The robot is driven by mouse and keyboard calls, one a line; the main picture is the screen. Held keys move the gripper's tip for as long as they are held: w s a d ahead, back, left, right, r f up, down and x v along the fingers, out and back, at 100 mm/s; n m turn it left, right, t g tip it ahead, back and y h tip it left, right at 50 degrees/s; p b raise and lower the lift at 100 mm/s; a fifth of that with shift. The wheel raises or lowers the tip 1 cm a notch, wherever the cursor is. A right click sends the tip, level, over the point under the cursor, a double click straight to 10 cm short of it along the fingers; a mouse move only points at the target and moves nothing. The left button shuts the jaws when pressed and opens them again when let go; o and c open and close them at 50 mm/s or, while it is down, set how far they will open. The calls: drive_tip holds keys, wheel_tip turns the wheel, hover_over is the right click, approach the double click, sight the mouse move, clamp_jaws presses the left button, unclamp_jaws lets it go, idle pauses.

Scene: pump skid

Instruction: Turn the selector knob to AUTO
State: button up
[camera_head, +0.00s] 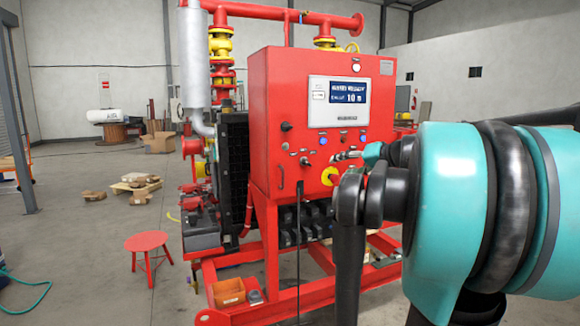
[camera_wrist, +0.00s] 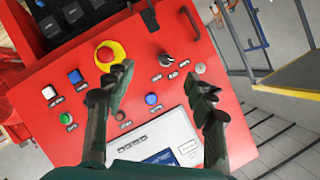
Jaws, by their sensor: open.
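The selector knob (camera_wrist: 167,61) is black, with small labels around it too blurred to read, on the red control panel (camera_wrist: 215,75). I cannot tell which position it points to. It also shows in the head view (camera_head: 305,161), left of the emergency stop. My gripper (camera_wrist: 160,74) is open and empty, and its two dark fingers point toward the panel. In the wrist view the knob lies between the fingertips, slightly beyond them, with no contact visible.
The red emergency stop (camera_wrist: 107,54) on its yellow ring is close to one finger. A blue button (camera_wrist: 152,99) and the screen (camera_wrist: 165,140) are also near. A red stool (camera_head: 147,243) stands left of the skid. A yellow rail (camera_wrist: 285,77) shows at right.

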wheel_tip(320, 180, up, 2)
approach(306, 163)
drive_tip(key=d+x, duration=0.1)
drive_tip(key=x, duration=0.8)
drive_tip(key=shift+w+t, duration=0.3)
drive_tip(key=shift+w, duration=0.1)
drive_tip(key=shift+a, duration=0.1)
drive_tip(key=c, duration=1.2)
drive_tip(key=shift+o, duration=0.2)
